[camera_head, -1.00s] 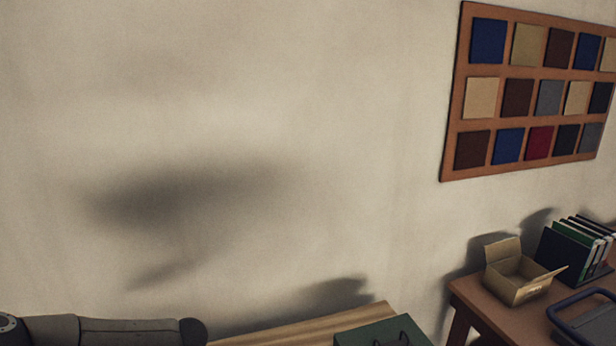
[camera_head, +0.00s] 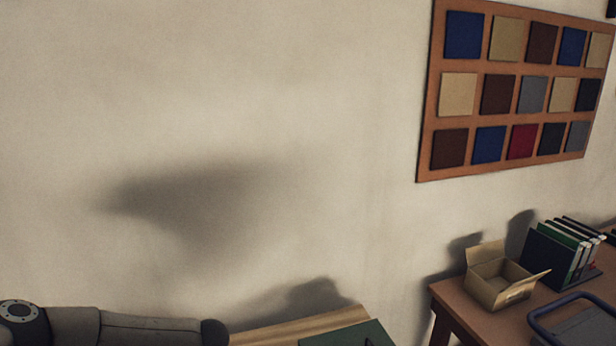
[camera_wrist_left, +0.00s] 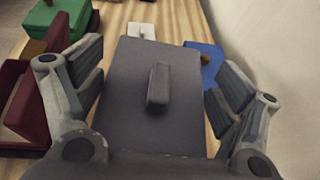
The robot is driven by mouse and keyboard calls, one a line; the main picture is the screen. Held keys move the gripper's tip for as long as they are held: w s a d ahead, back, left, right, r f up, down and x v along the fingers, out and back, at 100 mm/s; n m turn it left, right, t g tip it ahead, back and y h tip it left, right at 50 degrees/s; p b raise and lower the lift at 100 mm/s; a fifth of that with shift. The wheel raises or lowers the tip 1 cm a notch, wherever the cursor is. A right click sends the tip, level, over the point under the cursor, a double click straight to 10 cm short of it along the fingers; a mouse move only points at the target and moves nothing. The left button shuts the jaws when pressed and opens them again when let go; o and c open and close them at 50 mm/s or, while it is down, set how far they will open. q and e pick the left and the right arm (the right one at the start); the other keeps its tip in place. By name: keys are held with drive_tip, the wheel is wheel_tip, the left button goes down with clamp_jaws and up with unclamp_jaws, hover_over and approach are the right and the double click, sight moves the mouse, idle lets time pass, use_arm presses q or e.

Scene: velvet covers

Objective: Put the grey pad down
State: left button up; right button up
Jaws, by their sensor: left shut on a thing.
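The grey pad (camera_wrist_left: 130,120) is a flat dark slab with a raised grey block on its face. It fills the middle of the left wrist view. My left gripper (camera_wrist_left: 160,72) has one finger along each side of the pad and is shut on it. The pad lies over a pale striped wooden surface (camera_wrist_left: 180,16); I cannot tell whether it touches it. In the head view only part of my left arm shows at the bottom left; the gripper and pad are out of frame there. My right gripper is not in view.
In the left wrist view, a blue piece (camera_wrist_left: 204,58) with a brown knob is right of the pad, a white piece (camera_wrist_left: 141,30) beyond it, and green (camera_wrist_left: 52,25) and dark red (camera_wrist_left: 25,115) things left. In the head view, an open cardboard box (camera_head: 500,283) stands on a brown table (camera_head: 455,300).

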use_arm(q)
drive_tip(key=s+d+f+m+t+h+b, duration=0.15)
drive_tip(key=d+m+t+b, duration=0.25)
drive_tip(key=d, duration=0.5)
drive_tip(key=s+d+f+m+t+y+b, duration=0.1)
drive_tip(key=s+d+m+t+b, duration=0.25)
drive_tip(key=d, duration=0.65)
drive_tip(key=shift+s+d+f+m+t+h+b, duration=0.1)
drive_tip(key=shift+s+f+m+t+h+b, duration=0.1)
drive_tip(key=shift+s+m+t+h+b, duration=0.65)
drive_tip(key=shift+s+d+f+m+t+h+b, duration=0.15)
drive_tip(key=shift+s+m+t+h+b, duration=0.25)
drive_tip(key=shift+s+t+b, duration=0.8)
